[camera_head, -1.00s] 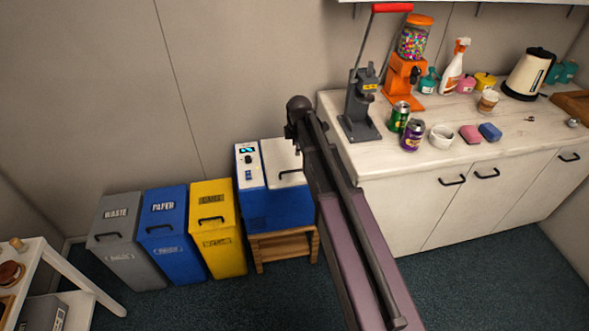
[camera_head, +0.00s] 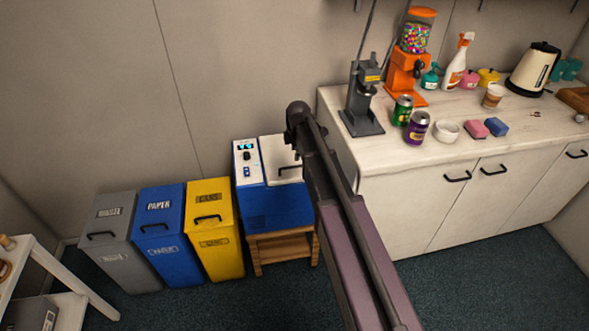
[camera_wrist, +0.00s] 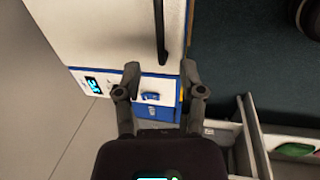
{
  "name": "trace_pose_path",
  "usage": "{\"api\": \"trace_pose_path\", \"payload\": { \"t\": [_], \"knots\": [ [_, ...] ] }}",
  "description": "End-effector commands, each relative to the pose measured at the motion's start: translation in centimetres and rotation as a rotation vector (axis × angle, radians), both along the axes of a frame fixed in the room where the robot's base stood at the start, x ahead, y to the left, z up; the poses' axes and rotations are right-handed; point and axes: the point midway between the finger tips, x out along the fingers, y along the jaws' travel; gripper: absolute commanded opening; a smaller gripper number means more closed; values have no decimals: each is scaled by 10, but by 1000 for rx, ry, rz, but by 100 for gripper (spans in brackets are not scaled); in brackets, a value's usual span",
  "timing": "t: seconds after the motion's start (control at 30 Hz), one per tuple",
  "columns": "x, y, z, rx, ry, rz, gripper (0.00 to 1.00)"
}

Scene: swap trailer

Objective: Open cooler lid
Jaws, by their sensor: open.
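The blue cooler (camera_head: 280,212) with a white lid (camera_head: 278,158) stands on a wooden stand (camera_head: 283,248). The lid looks shut in the head view. It has a black handle (camera_head: 288,168), and a white panel (camera_head: 248,162) with a lit display lies left of it. My arm covers the lid's right edge. In the wrist view, the lid (camera_wrist: 110,30) and its dark handle (camera_wrist: 160,30) are at the top. My gripper (camera_wrist: 160,82) is open and empty, with its fingertips over the cooler's panel side, apart from the handle in the picture.
Grey, blue and yellow bins (camera_head: 210,230) stand left of the cooler. A white counter (camera_head: 350,150) with cans, a grey press (camera_head: 362,105) and a candy dispenser (camera_head: 408,70) is close on the right. A white shelf (camera_head: 75,285) is at the lower left. Floor in front is clear.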

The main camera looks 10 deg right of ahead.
Motion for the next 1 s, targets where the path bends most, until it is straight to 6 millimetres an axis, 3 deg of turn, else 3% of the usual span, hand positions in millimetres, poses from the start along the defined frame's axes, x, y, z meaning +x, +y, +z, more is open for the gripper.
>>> {"api": "trace_pose_path", "payload": {
  "t": [0.7, 1.0],
  "knots": [
    [11, 1, -59, 0, 0, 0, 51],
    [14, 1, -74, 0, 0, 0, 51]
  ]
}}
